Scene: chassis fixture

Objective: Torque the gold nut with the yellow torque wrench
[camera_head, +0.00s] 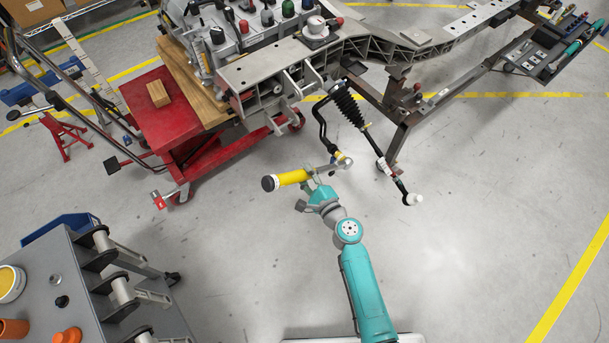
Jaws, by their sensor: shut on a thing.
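The yellow torque wrench (292,178) is held roughly level, with its black handle end to the left and its head to the right. My gripper (311,183) is shut on it, just right of the yellow handle. The wrench's head reaches the lower end of a black bent rod (322,122) that hangs from the chassis. A small gold-coloured spot (339,155) shows there, which may be the gold nut. Whether the head sits around it or only beside it, I cannot tell.
A red lift cart (160,110) stands on the left under the grey chassis (265,72). A black-booted steering rod (385,167) hangs right of the wrench's head. A grey workbench (45,250) stands at lower left. The floor at right is clear.

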